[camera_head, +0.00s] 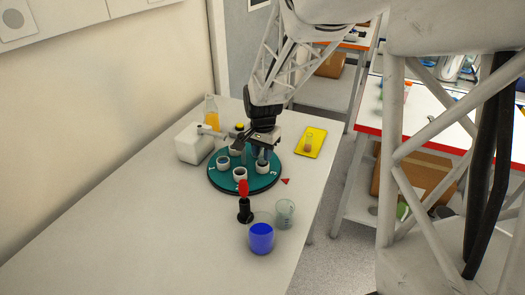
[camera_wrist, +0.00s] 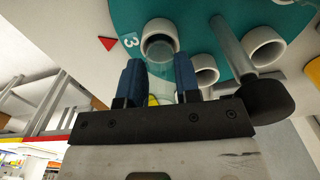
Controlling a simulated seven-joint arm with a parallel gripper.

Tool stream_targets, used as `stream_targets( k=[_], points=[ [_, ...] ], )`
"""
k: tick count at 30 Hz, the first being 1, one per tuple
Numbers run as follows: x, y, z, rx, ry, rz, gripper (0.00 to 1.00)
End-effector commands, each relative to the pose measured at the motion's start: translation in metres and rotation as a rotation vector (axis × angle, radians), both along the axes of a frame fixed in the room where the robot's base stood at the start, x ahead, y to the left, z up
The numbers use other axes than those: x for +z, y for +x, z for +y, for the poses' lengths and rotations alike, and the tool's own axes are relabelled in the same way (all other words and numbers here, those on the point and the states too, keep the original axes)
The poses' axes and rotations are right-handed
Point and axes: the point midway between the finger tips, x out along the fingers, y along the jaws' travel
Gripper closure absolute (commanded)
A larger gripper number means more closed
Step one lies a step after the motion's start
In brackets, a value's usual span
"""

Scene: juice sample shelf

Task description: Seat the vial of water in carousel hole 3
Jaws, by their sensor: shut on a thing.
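The teal carousel (camera_head: 243,184) stands on the pale bench with white ring-shaped holes around it. My gripper (camera_head: 262,152) is over its right side, above a white hole (camera_head: 263,168). In the wrist view, the two blue fingers of my gripper (camera_wrist: 160,82) are shut on a clear vial (camera_wrist: 160,68). The vial's far end overlaps the mouth of the white hole (camera_wrist: 147,31) beside the "3" label (camera_wrist: 129,40). I cannot tell whether the end is inside the hole or just above it. The vial is largely hidden by my gripper in the head view.
A grey post with a black knob (camera_wrist: 265,98) stands close to my gripper. A red triangle (camera_head: 285,181) lies beside the carousel. A red-and-black tool (camera_head: 244,203), a clear beaker (camera_head: 285,213) and a blue cup (camera_head: 261,238) stand in front. A yellow tray (camera_head: 318,136) is right; a white box (camera_head: 193,147) left.

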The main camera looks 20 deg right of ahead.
Motion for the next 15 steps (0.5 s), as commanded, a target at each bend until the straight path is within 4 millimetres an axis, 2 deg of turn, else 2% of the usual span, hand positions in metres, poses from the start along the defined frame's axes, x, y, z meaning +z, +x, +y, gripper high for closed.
stream_targets(
  k=[15],
  points=[
    [-0.008, 0.0001, 0.0, 0.0, 0.0, -0.001, 0.92]
  ],
)
